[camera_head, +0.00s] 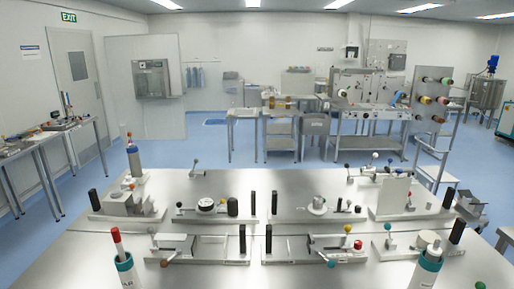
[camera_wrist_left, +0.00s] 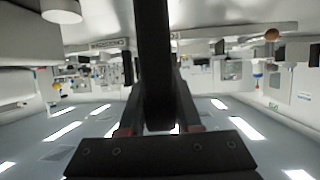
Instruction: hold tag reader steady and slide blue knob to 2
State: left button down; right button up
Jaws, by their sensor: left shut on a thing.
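My left gripper (camera_wrist_left: 155,125) shows only in the left wrist view, which looks inverted, with ceiling lights low in the picture. Its two fingers are shut on a black upright bar (camera_wrist_left: 153,60), which crosses the upper middle of that view. What the bar belongs to is hidden. In the head view neither gripper shows. I cannot tell which fixture is the tag reader, and no number 2 is readable.
The steel bench (camera_head: 257,272) holds several fixtures with black posts and coloured knobs. Teal-banded cylinders (camera_head: 125,264) stand near the front edge. The bench's front middle is clear.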

pick_arm(q)
jog(key=c, duration=0.9)
grip_release()
jog(key=shift+f, duration=0.1)
jog(key=shift+c, duration=0.2)
jog(key=o, duration=0.4)
jog(key=shift+w, duration=0.15)
jog(key=shift+r, duration=0.2)
jog(key=shift+r, duration=0.1)
jog(key=shift+v, duration=3.7)
